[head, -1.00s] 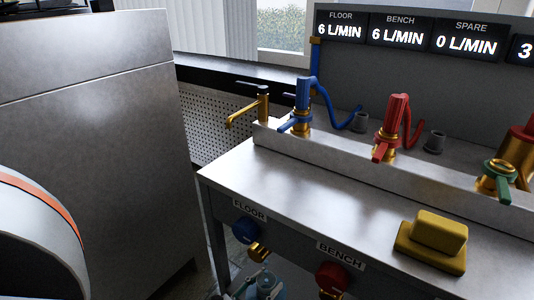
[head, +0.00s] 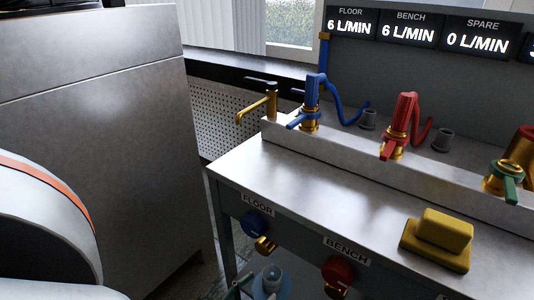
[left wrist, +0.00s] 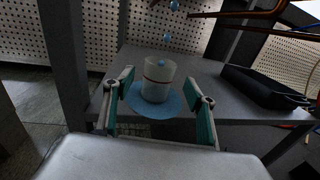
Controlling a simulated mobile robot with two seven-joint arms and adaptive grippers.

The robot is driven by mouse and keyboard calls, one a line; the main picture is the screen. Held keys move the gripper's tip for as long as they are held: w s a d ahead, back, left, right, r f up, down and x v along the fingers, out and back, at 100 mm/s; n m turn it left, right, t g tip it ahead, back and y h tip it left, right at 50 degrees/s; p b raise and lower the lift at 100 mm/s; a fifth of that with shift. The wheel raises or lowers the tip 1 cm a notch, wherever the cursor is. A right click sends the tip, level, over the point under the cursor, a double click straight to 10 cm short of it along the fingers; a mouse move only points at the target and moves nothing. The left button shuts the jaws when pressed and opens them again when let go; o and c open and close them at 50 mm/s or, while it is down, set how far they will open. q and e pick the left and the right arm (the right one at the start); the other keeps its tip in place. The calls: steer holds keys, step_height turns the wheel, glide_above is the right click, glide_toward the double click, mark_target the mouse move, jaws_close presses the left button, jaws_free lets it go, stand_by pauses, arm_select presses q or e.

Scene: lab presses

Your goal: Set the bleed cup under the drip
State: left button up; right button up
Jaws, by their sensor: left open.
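My right gripper is not in view.
Copper pipes (left wrist: 240,15) cross above the shelf, with a black case (left wrist: 262,87) at right. The steel bench (head: 330,200) overhead carries blue and red valves and a yellow block (head: 440,240). A grey cabinet (head: 110,150) stands left.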

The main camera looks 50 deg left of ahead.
arm_select(q)
steer(key=s, duration=0.5)
steer(key=shift+s+d, duration=0.3)
steer(key=shift+d, duration=0.05)
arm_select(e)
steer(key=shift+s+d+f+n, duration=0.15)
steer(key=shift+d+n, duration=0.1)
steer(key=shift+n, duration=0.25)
